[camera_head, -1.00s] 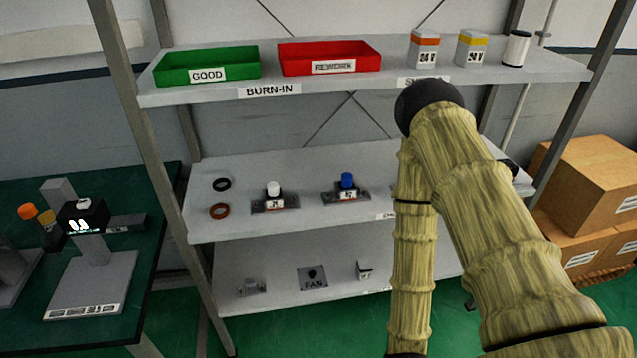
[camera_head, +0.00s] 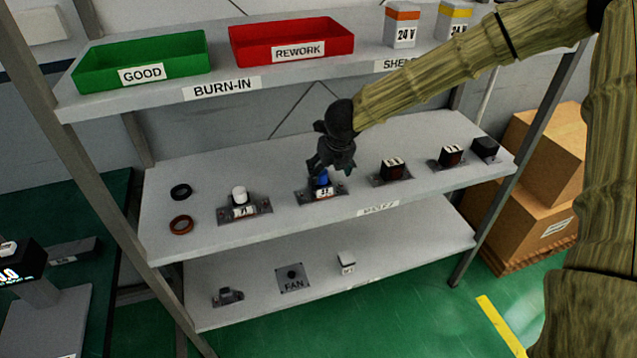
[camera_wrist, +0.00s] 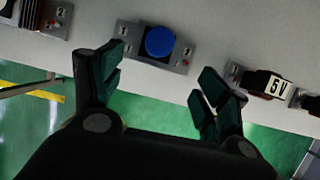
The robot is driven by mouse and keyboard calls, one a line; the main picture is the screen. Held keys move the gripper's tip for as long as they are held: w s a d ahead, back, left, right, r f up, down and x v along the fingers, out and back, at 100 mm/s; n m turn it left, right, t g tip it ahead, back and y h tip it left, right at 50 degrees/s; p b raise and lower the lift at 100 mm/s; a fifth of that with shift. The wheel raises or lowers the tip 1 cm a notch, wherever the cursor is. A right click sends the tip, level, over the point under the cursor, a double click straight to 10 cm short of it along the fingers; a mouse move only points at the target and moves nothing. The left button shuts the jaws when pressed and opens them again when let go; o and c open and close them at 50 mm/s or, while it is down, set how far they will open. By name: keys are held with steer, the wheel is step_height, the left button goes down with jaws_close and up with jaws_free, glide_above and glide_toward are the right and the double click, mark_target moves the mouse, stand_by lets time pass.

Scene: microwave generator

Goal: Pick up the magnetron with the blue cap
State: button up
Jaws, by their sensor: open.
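The magnetron with the blue cap (camera_head: 321,189) stands on the middle shelf, between a white-capped unit and a dark block unit. In the wrist view its round blue cap (camera_wrist: 160,41) shows from above on a grey plate with small sockets. My gripper (camera_head: 328,165) is just above it in the head view and partly hides the cap. In the wrist view my gripper (camera_wrist: 160,90) is open, its two dark green fingers spread apart, with the cap lying beyond the fingertips and roughly midway between them. Nothing is between the fingers.
The white-capped unit (camera_head: 241,203) is left of the magnetron, and a dark block unit (camera_head: 392,171) is right. The upper shelf (camera_head: 262,84), carrying green (camera_head: 100,70) and red bins (camera_head: 260,50), overhangs behind. Cardboard boxes (camera_head: 545,150) stand at the right.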

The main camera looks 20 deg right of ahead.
mark_target(324, 176)
steer(key=shift+w+r, duration=0.15)
steer(key=shift+w, duration=0.15)
steer(key=x, duration=0.3)
steer(key=p+x, duration=0.1)
steer(key=shift+w+a+f, duration=0.2)
steer(key=shift+a+f, duration=0.05)
steer(key=shift+a, duration=0.1)
steer(key=shift+p+x, duration=1.05)
steer(key=shift+x, duration=1.9)
jaws_close()
steer(key=shift+r, duration=0.1)
